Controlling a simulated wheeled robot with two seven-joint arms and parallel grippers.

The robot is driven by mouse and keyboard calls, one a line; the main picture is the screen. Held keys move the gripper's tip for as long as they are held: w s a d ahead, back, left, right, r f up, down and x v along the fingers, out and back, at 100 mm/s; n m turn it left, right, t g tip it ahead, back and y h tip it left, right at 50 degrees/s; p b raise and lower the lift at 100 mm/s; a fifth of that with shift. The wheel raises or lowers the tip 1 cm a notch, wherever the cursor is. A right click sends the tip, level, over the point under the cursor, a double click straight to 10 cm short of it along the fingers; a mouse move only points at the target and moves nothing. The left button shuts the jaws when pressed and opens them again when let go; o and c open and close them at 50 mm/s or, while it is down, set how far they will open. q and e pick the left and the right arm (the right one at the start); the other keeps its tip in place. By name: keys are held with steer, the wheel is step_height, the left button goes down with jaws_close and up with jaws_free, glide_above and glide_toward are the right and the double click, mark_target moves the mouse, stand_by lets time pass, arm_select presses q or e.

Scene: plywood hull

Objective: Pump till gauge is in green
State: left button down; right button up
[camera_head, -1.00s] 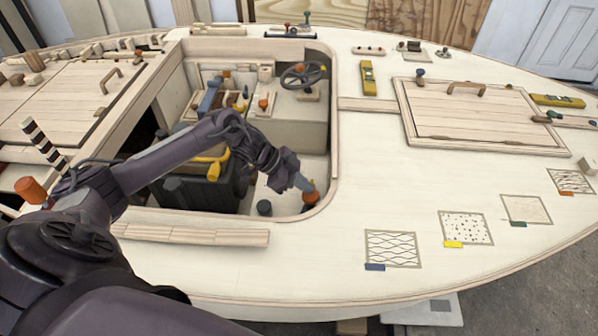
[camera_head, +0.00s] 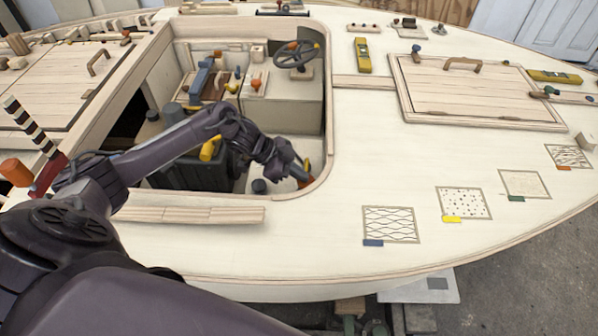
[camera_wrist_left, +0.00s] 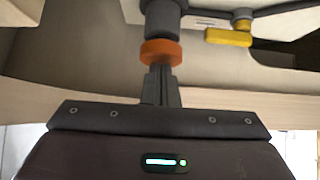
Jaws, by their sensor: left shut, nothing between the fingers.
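My left gripper (camera_head: 296,170) reaches down into the front right corner of the cockpit opening. In the left wrist view its fingers (camera_wrist_left: 160,72) are closed together with nothing between them. Their tips point at an orange ring (camera_wrist_left: 161,52) around a dark grey upright cylinder (camera_wrist_left: 161,18); I cannot tell whether they touch. In the head view a little orange shows at the fingertips. Which part is the pump is not clear. I cannot make out a gauge or a green zone in either view. My right gripper is not in view.
The cockpit rim (camera_head: 332,120) stands close around my left arm. Inside are a steering wheel (camera_head: 296,54), a yellow part (camera_head: 208,149) and a short dark cylinder (camera_head: 259,186). The pale deck right of the opening carries a hatch (camera_head: 470,85) and several patterned squares.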

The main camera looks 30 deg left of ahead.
arm_select(q)
steer(key=shift+s+f, duration=0.15)
steer(key=shift+f, duration=0.15)
steer(key=shift+r+p, duration=0.45)
steer(key=shift+p, duration=0.05)
step_height(320, 180, up, 5)
steer(key=p, duration=0.4)
steer(key=shift+f, duration=0.2)
steer(key=b+v, duration=0.2)
steer(key=v, duration=0.7)
steer(key=shift+a, duration=0.3)
steer(key=shift+f, duration=0.15)
